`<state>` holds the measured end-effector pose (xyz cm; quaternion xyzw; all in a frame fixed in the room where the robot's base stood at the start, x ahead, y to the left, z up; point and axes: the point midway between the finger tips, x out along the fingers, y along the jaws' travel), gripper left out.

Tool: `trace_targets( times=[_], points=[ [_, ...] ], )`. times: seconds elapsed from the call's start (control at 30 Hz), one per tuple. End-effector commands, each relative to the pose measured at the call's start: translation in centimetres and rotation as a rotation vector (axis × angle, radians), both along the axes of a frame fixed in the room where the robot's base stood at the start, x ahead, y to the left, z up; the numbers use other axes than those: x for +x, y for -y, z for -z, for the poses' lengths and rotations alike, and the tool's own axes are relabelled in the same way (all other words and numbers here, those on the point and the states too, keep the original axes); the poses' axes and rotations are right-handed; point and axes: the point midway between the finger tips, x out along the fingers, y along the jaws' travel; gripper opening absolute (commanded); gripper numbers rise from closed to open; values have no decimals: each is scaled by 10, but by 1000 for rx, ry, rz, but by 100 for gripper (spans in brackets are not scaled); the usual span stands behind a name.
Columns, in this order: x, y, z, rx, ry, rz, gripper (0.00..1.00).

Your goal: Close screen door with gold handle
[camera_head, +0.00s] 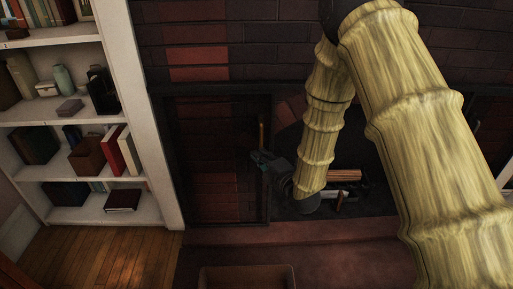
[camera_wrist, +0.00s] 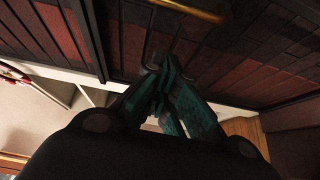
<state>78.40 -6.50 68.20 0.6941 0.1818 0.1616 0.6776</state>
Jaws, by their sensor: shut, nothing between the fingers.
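A dark-framed screen door (camera_head: 215,160) stands at the left of the fireplace opening (camera_head: 290,125), with red and dark brick showing through or on it. The opening to its right is uncovered. A thin upright gold handle (camera_head: 262,136) is near the door's right edge. In the wrist view a gold handle bar (camera_wrist: 185,9) crosses the top, beyond the fingertips. My gripper (camera_head: 260,162) is shut and empty, just below the handle in the head view, close to the door edge. Its teal fingers (camera_wrist: 160,85) are together in the wrist view. Contact with the door cannot be told.
Logs (camera_head: 343,183) lie inside the fireplace. Another handle (camera_head: 476,126) shows at the far right, partly behind my arm. A white bookshelf (camera_head: 150,120) stands at the left. A brown box-like thing (camera_head: 247,275) is at the bottom. Wooden floor (camera_head: 100,258) is clear at lower left.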

Motion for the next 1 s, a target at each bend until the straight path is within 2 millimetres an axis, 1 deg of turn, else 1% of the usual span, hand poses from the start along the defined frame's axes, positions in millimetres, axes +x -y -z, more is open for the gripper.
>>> trace_targets(
  times=[0.17,0.27,0.8,0.9,1.0],
  points=[
    [8,-6,-5,-17,38,-10,0],
    [17,-10,-6,-17,39,-9,0],
    [93,-52,-4,-14,35,-9,0],
    [94,-35,-4,-14,34,-5,0],
    [95,-25,-5,-14,34,-6,0]
  ],
)
